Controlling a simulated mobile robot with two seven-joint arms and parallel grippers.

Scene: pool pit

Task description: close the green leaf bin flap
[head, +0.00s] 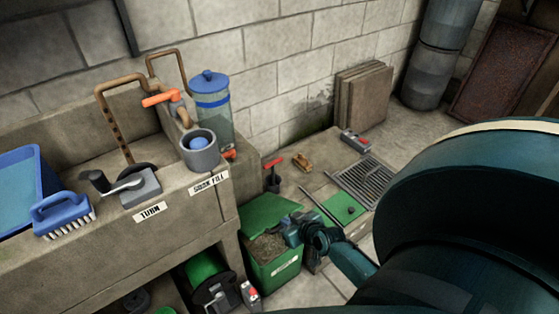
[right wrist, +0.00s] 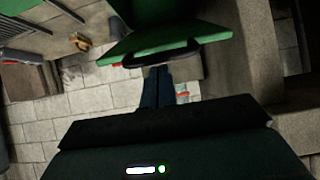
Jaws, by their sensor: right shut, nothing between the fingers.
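The green leaf bin (head: 287,271) stands on the floor right of the stone bench, with brown leaf litter (head: 266,247) visible inside its open top. Its green flap (head: 265,213) is raised at the back, above the opening. My right gripper (head: 291,229) is shut and empty, at the bin's right side near the flap. In the right wrist view, my right gripper (right wrist: 156,82) points at a green panel (right wrist: 165,38), which looks like the flap, with a dark bar along its edge. I cannot tell whether they touch. My left gripper is in neither view.
A green plate (head: 345,208) with a dark knob lies on the ledge right of the bin, beside a floor grate (head: 366,182). The stone bench (head: 190,222) stands left, with a brush (head: 64,214) and a blue-lidded canister (head: 210,105). My large arm link fills the lower right.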

